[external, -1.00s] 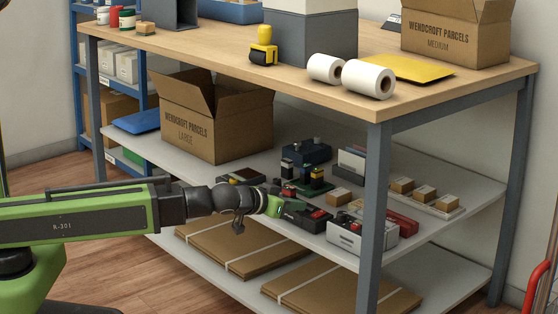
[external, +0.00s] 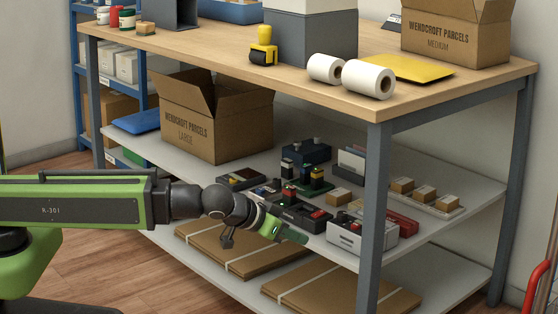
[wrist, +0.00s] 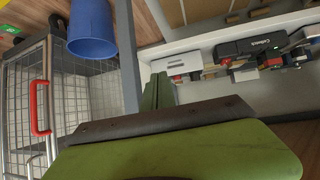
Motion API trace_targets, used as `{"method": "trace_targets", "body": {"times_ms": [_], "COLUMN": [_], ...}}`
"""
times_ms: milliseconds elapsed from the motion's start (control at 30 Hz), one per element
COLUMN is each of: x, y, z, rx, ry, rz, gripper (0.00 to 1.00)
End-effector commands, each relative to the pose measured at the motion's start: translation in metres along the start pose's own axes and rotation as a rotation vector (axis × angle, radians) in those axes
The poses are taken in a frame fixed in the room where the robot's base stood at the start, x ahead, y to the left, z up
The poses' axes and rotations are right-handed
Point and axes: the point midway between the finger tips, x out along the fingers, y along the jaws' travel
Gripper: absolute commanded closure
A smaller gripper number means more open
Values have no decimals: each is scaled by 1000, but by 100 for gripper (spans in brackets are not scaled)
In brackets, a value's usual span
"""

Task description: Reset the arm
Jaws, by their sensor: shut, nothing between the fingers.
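My gripper (external: 289,233) is at the end of my green and black arm, in front of the middle shelf (external: 150,150) of the counter. It is shut and empty, with its fingers pointing right and a little down. In the wrist view my green gripper (wrist: 165,92) fills the lower middle, its finger tips close together. Small items on the shelf lie just behind it, and it appears apart from them.
The shelf holds an open large carton (external: 190,130), a grey box of small parts (external: 349,236) and several small cartons. The table leg (external: 371,210) stands right of the gripper. Flat cardboard (external: 225,245) lies on the lower shelf. The wrist view shows a blue bin (wrist: 92,28) and wire cart (wrist: 85,90).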

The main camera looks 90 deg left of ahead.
Motion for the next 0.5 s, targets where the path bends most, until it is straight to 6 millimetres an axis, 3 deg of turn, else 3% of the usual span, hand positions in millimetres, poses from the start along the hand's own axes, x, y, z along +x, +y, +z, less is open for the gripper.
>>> {"method": "trace_targets", "body": {"times_ms": [33,100,233,400,467,500], "x": [-18,-37,-74,-127,-147,-154], "y": [17,33,47,44,39,36], "z": [18,55,118,184,200,197], "rx": [32,93,231,443,551,616], "ry": [-95,-244,-507,-840,-943,-957], "rz": [8,20,66,189,251,275], "gripper": [100,100,100,100,100,100]}}
